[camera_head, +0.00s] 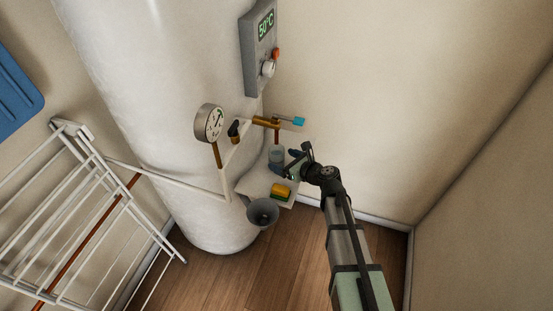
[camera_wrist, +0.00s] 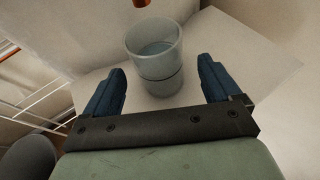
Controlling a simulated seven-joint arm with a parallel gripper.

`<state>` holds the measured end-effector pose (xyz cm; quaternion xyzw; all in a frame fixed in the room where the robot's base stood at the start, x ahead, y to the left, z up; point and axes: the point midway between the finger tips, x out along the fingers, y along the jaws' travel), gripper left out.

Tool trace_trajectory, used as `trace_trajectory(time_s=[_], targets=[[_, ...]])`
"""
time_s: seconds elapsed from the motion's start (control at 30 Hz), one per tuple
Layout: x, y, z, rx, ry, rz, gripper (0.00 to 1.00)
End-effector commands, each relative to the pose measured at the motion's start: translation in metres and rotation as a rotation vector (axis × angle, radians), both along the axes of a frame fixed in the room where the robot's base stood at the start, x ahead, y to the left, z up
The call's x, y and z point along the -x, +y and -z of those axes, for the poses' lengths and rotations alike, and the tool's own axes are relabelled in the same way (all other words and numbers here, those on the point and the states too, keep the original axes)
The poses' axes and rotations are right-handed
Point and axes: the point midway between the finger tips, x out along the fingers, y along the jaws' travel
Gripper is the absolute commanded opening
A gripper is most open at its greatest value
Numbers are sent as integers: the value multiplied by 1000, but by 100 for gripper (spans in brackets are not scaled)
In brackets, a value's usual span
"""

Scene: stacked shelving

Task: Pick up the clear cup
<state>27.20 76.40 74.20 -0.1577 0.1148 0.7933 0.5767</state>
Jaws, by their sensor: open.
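The clear cup (camera_wrist: 155,60) is a see-through, greyish tumbler standing upright on a small white shelf (camera_wrist: 205,50). In the head view the cup (camera_head: 276,154) stands near the back of the shelf, below the brass pipe fitting. My gripper (camera_wrist: 160,88) is open, with its two blue fingers on either side of the cup's lower part in the wrist view. A gap shows between the cup and each finger. In the head view my gripper (camera_head: 293,163) is just right of the cup, and its fingertips are partly hidden.
A yellow sponge-like block (camera_head: 281,191) lies near the shelf's front. A dark grey funnel-shaped thing (camera_head: 262,213) is at its front left. A white tank (camera_head: 170,110) with a gauge (camera_head: 209,123) stands left. A brass valve with blue handle (camera_head: 291,120) juts out above. A white rack (camera_head: 75,215) stands far left.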

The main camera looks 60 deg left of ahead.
Motion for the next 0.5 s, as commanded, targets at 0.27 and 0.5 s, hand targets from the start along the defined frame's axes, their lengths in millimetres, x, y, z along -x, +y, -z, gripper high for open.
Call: trace_trajectory(time_s=[0.27,0.5], targets=[[10,32,15,1,-1,-1,90],[14,39,19,1,-1,1,90]])
